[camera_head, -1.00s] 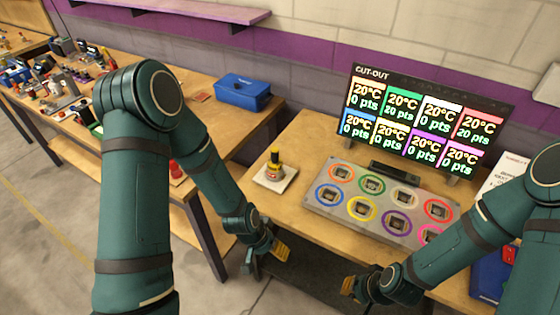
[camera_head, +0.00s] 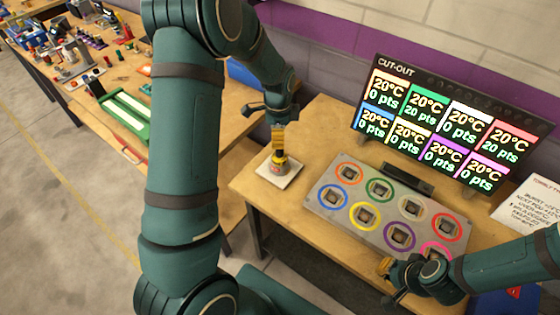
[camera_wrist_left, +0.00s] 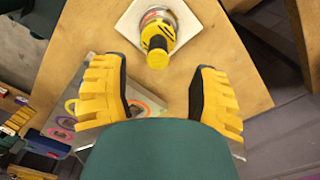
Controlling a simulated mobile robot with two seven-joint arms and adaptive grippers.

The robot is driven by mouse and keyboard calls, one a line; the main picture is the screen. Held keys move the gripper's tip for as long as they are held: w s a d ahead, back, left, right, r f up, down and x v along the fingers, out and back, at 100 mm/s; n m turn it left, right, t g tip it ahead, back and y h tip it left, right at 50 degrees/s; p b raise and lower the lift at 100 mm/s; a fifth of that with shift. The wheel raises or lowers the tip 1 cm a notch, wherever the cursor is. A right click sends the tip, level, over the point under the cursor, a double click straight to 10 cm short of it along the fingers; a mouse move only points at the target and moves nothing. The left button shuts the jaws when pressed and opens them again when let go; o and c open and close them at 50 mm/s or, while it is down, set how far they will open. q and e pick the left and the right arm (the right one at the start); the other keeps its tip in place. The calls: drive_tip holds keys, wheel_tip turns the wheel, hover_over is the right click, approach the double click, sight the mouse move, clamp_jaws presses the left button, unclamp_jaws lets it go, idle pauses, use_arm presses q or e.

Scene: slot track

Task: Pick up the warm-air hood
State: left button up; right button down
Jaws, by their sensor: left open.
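The warm-air hood (camera_head: 280,166), a small yellow and black piece with a red and white band, stands upright on a white square pad (camera_head: 270,178) at the table's left corner. My left gripper (camera_head: 279,134) is right above it, pointing down. In the left wrist view, the hood (camera_wrist_left: 158,36) lies beyond the open, empty fingers of my left gripper (camera_wrist_left: 160,90), roughly centred between them. I cannot tell whether the fingers touch its top. My right gripper (camera_head: 388,282) is low at the table's front edge, by the grey panel; its finger opening is unclear.
A grey panel (camera_head: 328,208) with coloured rings around dark slots lies right of the pad. Behind it stands a display (camera_head: 445,125) showing temperatures and points. A cluttered workbench (camera_head: 196,118) with a green tray (camera_head: 124,115) is at left. Bare tabletop lies between pad and panel.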

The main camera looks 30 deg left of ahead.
sight(279, 151)
use_arm(q)
drive_tip(key=f, duration=0.7)
drive_tip(key=shift+d+f, duration=0.2)
drive_tip(key=shift+f, duration=0.05)
drive_tip(key=shift+r, duration=0.1)
clamp_jaws()
